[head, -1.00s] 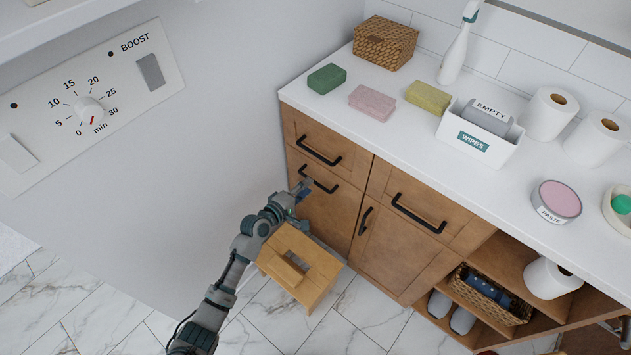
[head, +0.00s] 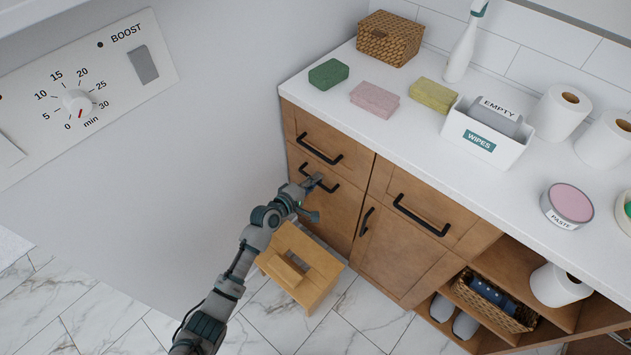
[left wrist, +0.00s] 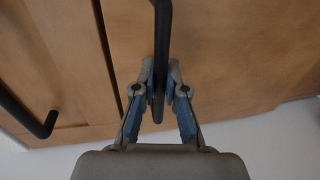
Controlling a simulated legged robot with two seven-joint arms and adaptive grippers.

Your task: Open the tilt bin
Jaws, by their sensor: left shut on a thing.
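The tilt bin (head: 325,215) has a wooden front at the left end of the cabinet, under a drawer, and looks closed. Its black bar handle (head: 333,189) is near the top of that front. My left gripper (head: 314,183) is at this handle and covers part of it. In the left wrist view the handle (left wrist: 163,40) runs between the fingers, and the left gripper (left wrist: 160,88) is shut on it. My right gripper is not in view.
A wooden step stool (head: 300,268) stands on the floor below my left arm, close to the cabinet. A drawer (head: 318,138) is above the bin, and a door (head: 400,255) is to its right. The white wall is on the left. The countertop (head: 410,130) holds sponges, a basket and rolls.

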